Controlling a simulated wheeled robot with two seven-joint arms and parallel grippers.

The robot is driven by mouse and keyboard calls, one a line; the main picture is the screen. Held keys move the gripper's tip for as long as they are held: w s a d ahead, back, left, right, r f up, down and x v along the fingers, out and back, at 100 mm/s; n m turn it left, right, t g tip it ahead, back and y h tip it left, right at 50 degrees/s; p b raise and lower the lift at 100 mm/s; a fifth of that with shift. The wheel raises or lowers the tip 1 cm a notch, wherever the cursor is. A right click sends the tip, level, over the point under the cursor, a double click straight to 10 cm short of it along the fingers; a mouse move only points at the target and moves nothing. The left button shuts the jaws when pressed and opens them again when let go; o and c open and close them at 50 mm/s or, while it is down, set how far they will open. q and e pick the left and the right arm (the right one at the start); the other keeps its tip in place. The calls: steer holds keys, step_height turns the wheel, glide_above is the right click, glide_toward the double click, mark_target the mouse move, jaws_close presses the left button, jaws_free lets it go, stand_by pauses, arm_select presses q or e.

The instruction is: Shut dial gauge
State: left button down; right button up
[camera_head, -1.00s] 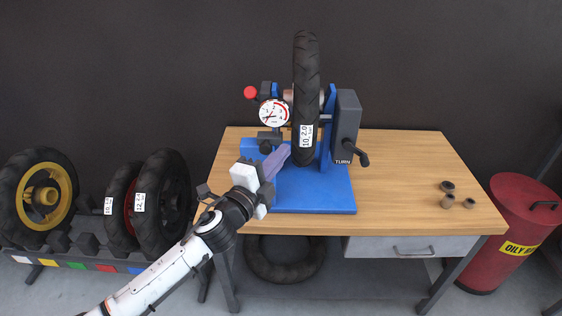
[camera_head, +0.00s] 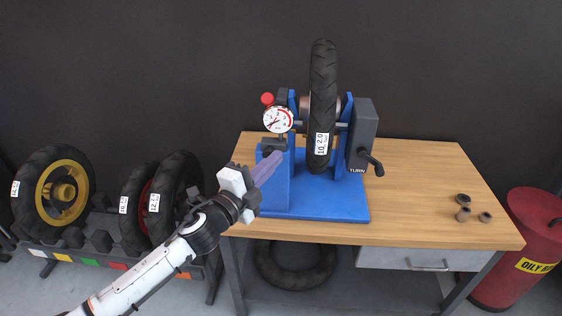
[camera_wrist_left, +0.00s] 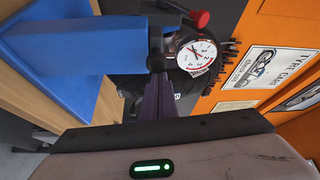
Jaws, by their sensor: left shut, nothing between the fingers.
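The dial gauge (camera_head: 278,119) has a round white face with red marks and a needle, and sits on the left side of a blue wheel stand (camera_head: 330,212). In the left wrist view the gauge face (camera_wrist_left: 197,57) is just beyond my fingers, with a red knob (camera_wrist_left: 201,18) near it. My left gripper (camera_head: 272,160) has its purple fingers shut and empty, just below the gauge at the stand's left upright. In the left wrist view the fingers (camera_wrist_left: 160,93) point toward the gauge mount; contact cannot be told. My right gripper is not in view.
A black tyre (camera_head: 322,80) stands upright in the stand, beside a grey box with a crank (camera_head: 371,163) on the right. Small metal cups (camera_head: 463,213) lie on the wooden bench (camera_head: 425,190). Wheels on a rack (camera_head: 60,190) stand left, a red bin (camera_head: 530,225) right.

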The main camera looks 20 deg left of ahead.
arm_select(q)
steer(key=shift+w+a+y, duration=0.1)
steer(key=shift+a+y, duration=0.2)
steer(key=shift+a, duration=0.05)
steer(key=d, duration=0.4)
steer(key=s+a, duration=0.1)
steer(key=s, duration=0.8)
steer(key=s+f+n+g+y, duration=0.15)
steer(key=s+f+n, duration=0.25)
steer(key=f, duration=0.4)
steer(key=s+f+n+g, duration=0.3)
steer(key=f+n, duration=0.1)
steer(key=f, duration=0.4)
steer(key=s+d+f+n+g, duration=0.2)
steer(key=s+f+n, duration=0.2)
steer(key=s+f, duration=0.3)
steer(key=s+d+f+n+g, duration=0.2)
steer(key=s+f+n+g, duration=0.1)
steer(key=s+f, duration=0.5)
steer(key=shift+s+d+n+h, duration=0.3)
steer(key=shift+s+n+h, duration=0.05)
steer(key=shift+s+n, duration=0.4)
steer(key=shift+w, duration=0.1)
